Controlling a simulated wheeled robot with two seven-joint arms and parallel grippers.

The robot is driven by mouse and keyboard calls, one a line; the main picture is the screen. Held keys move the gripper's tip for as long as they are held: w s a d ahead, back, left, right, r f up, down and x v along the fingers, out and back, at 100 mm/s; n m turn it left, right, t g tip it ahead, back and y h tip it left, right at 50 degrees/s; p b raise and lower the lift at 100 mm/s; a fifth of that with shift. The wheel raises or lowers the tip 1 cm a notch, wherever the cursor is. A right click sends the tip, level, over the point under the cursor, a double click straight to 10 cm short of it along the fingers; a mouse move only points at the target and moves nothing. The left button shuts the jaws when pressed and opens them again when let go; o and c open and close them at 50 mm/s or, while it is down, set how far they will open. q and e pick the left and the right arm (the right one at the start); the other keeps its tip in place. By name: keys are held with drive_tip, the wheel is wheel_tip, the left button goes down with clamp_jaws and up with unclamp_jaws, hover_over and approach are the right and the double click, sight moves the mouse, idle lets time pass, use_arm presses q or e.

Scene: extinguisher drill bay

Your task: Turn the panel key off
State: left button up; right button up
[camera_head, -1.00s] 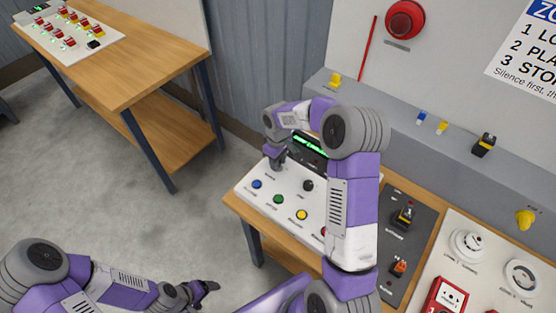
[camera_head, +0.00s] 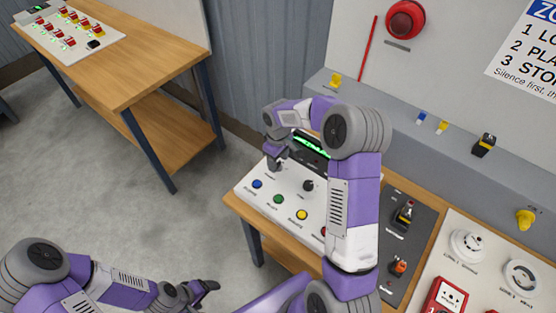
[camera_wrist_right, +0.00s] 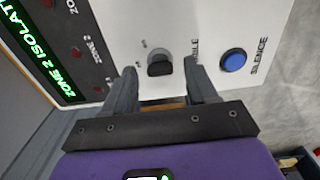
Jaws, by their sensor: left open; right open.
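The white control panel (camera_head: 265,200) lies on the wooden bench. The small dark key switch (camera_wrist_right: 160,64) shows in the right wrist view on the panel's white face, near the blue SILENCE button (camera_wrist_right: 233,61). My right gripper (camera_wrist_right: 163,72) is open, with one finger on each side of the key switch in that view; contact with it cannot be told. In the head view my right gripper (camera_head: 278,158) is over the panel's back left part and hides the key switch. My left gripper (camera_head: 207,287) is open and empty over the floor.
The panel also carries a green-lit display (camera_head: 312,144), a black knob (camera_head: 308,186), and green (camera_head: 278,199) and yellow (camera_head: 302,215) buttons. A dark plate with switches (camera_head: 407,240) lies right of it. Another bench (camera_head: 125,65) stands at back left.

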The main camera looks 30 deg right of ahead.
wheel_tip(320, 180, up, 7)
idle(0.3)
drive_tip(key=shift+p, duration=0.3)
